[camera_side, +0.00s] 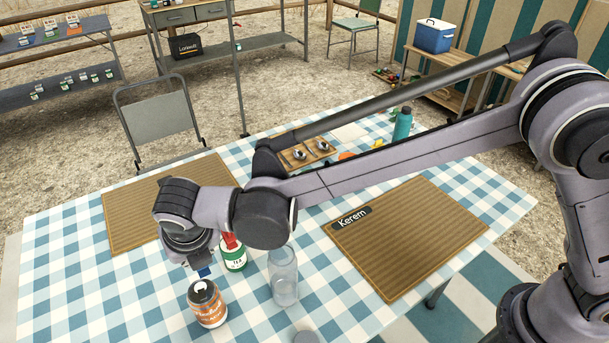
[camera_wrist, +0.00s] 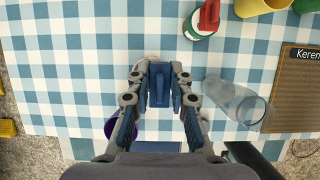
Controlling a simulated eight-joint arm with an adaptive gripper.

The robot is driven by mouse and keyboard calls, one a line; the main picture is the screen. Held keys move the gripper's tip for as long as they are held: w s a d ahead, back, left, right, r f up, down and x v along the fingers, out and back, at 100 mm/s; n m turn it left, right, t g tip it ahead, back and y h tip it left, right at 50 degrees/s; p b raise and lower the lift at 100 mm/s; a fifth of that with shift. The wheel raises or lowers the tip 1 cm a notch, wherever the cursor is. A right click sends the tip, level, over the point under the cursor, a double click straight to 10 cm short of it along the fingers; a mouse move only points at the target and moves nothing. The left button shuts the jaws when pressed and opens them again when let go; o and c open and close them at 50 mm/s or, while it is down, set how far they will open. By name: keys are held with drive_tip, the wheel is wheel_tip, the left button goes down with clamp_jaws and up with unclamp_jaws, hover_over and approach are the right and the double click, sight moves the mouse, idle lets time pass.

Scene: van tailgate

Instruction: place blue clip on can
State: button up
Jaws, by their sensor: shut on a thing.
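The blue clip (camera_wrist: 161,86) is between the fingers of my gripper (camera_wrist: 160,90) in the wrist view. In the side view the clip (camera_side: 204,272) shows as a small blue piece under my gripper (camera_side: 199,262), just above the top of an orange can (camera_side: 208,308). The can stands upright on the checked cloth. I cannot tell whether clip and can touch. In the wrist view the can is mostly hidden behind the clip and fingers.
A green-and-white can (camera_side: 234,259) with a red clip (camera_side: 230,240) on it stands behind the orange can. A brown mat labelled Kerem (camera_side: 410,240) lies farther right. A purple item (camera_wrist: 111,128) shows beside the left finger.

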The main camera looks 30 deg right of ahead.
drive_tip(key=shift+s+a+f, duration=0.25)
drive_tip(key=shift+a+f, duration=0.5)
drive_tip(key=shift+a, duration=0.2)
drive_tip(key=shift+f, duration=1.9)
drive_tip(key=o, duration=0.9)
drive_tip(key=shift+f, duration=0.1)
drive_tip(key=shift+c, duration=0.2)
